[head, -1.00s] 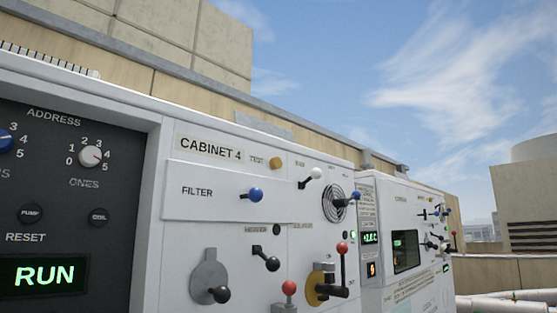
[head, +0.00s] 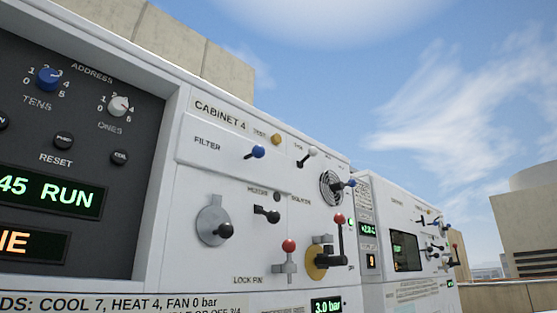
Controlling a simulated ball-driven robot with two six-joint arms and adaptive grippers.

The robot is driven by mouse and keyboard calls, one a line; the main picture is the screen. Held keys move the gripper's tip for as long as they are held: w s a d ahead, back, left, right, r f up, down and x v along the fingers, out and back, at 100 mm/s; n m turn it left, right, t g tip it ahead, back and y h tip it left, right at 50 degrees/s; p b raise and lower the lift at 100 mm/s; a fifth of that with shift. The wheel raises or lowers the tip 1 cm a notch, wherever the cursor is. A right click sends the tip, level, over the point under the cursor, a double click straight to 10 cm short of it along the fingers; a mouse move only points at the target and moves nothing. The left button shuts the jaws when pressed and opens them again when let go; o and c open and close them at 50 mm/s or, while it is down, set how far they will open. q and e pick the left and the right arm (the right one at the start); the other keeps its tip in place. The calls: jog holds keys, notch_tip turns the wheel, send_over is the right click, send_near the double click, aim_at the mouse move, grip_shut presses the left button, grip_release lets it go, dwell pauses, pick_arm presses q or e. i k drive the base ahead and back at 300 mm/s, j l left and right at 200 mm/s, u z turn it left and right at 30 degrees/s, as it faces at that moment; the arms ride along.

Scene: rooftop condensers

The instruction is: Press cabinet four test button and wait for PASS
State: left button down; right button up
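The white cabinet labelled CABINET 4 (head: 220,114) stands in the middle of the head view, seen at a slant. Its yellow test button (head: 276,140) sits near the top, beside a small TEST label. A green display (head: 327,305) low on the cabinet reads 3.0 bar. The dark panel at the left has a green display (head: 50,195) reading "45 RUN" and an orange one (head: 32,244) ending in "NE"; both are cut off by the frame edge. I see no PASS text. Neither gripper is in view.
The cabinet front carries a blue FILTER knob (head: 258,152), a round grey plate with a black knob (head: 213,221), a red-topped lock pin (head: 289,246) and a red-topped lever (head: 339,219). Another white cabinet (head: 385,195) with a dark screen stands to the right.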

aim_at(276, 138)
jog(key=u, duration=0.5)
jog(key=i+l+u, duration=0.1)
jog(key=l+u, duration=0.35)
jog(key=l, duration=0.2)
jog(key=l+u, duration=0.4)
jog(key=l, duration=0.75)
jog(key=k+l+u, duration=0.1)
jog(key=l, duration=0.4)
jog(key=k+l, duration=0.1)
jog(key=l, duration=0.4)
